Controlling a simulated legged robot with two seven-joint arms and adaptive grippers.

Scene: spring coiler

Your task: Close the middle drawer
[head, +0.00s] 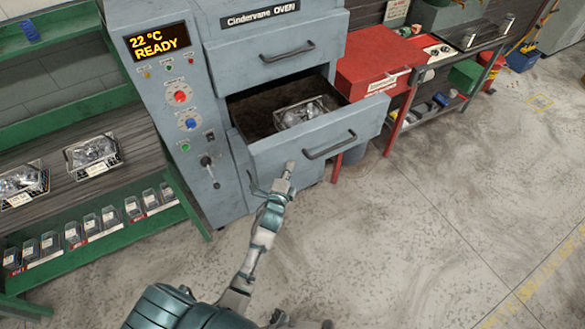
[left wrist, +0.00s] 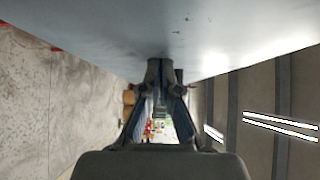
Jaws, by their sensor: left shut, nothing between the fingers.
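The grey oven (head: 228,92) stands at the centre of the head view. Its middle drawer (head: 268,159) is pulled open, with a basket of metal parts (head: 303,113) inside. The drawer front has a dark bar handle (head: 330,145). My left gripper (head: 289,167) is shut and empty, at the drawer front, left of and below the handle. In the left wrist view my shut fingers (left wrist: 160,68) point at a smooth grey surface (left wrist: 90,30) close ahead; I cannot tell whether they touch it. My right gripper is not in view.
A green shelf rack (head: 80,255) with baskets and several small bins stands on the left. A red cabinet (head: 375,70) and a workbench (head: 465,52) stand to the right. The floor (head: 420,230) in front is clear.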

